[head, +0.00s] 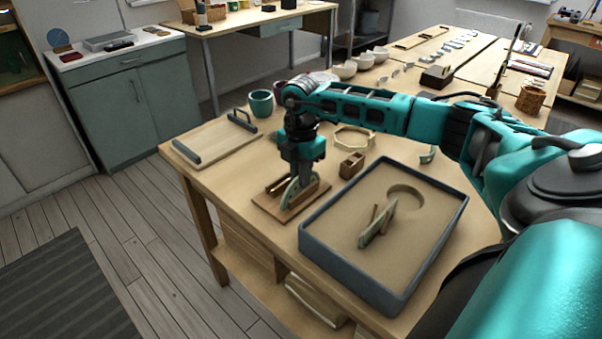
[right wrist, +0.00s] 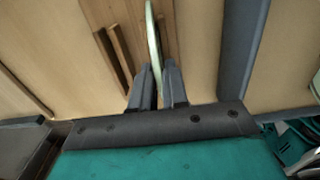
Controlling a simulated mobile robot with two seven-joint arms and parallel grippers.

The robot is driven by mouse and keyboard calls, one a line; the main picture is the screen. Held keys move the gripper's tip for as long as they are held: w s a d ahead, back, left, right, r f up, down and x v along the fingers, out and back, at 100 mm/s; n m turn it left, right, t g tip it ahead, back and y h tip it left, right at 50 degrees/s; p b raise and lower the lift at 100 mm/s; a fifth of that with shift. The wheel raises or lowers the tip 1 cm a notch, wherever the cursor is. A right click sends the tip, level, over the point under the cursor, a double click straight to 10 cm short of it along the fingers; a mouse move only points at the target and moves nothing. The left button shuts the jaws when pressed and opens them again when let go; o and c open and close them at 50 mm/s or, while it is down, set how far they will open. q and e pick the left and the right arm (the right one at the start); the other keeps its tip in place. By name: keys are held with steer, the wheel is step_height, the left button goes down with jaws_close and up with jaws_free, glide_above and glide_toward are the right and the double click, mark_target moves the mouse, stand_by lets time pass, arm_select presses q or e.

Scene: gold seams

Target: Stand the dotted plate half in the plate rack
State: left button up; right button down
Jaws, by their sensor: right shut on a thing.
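My right gripper (head: 303,176) points down over the wooden plate rack (head: 266,203) at the near left part of the table. It is shut on the dotted plate half (head: 291,190), a pale green piece standing on edge at the rack. In the right wrist view the plate half (right wrist: 152,40) shows edge-on between the two fingers (right wrist: 158,90), beside the rack's wooden bars (right wrist: 118,58). I cannot tell whether the piece rests in the slot or hangs just above it. My left gripper is not in view.
A blue-rimmed sand tray (head: 455,215) stands right of the rack, with another piece (head: 378,225) upright in the sand between sticks. A small wooden block (head: 352,165), an octagonal wooden dish (head: 354,139), a teal cup (head: 261,103) and a handled board (head: 215,139) lie behind.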

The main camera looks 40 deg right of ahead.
steer(key=shift+f, duration=0.15)
stand_by(0.5)
steer(key=c, duration=0.6)
jaws_free()
stand_by(0.4)
steer(key=shift+r+p, duration=1.85)
steer(key=shift+r, duration=0.25)
steer(key=shift+r+p, duration=0.45)
steer(key=shift+r, duration=0.5)
